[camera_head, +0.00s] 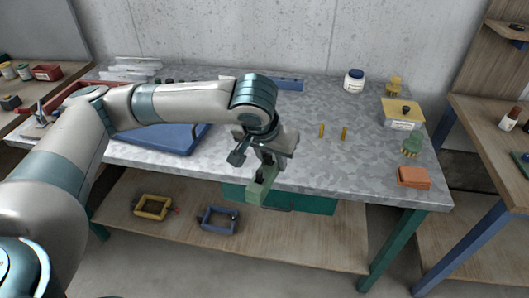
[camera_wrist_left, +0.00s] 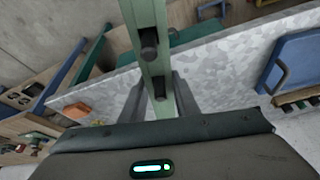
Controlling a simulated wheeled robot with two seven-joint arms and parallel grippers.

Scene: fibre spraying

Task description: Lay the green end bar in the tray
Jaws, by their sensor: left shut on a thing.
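The green end bar (camera_head: 257,192) hangs from my left gripper (camera_head: 265,172), which is shut on it near the front edge of the grey workbench. In the left wrist view the bar (camera_wrist_left: 151,45), with dark round pegs on its face, runs up between the two fingers of the left gripper (camera_wrist_left: 162,95). A blue tray (camera_head: 165,146) lies on the bench to the left, partly hidden by my left arm. A blue tray-like piece (camera_wrist_left: 296,62) also shows at the right of the left wrist view. My right gripper is not in view.
Two small brass pegs (camera_head: 344,133) stand on the bench right of the gripper.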

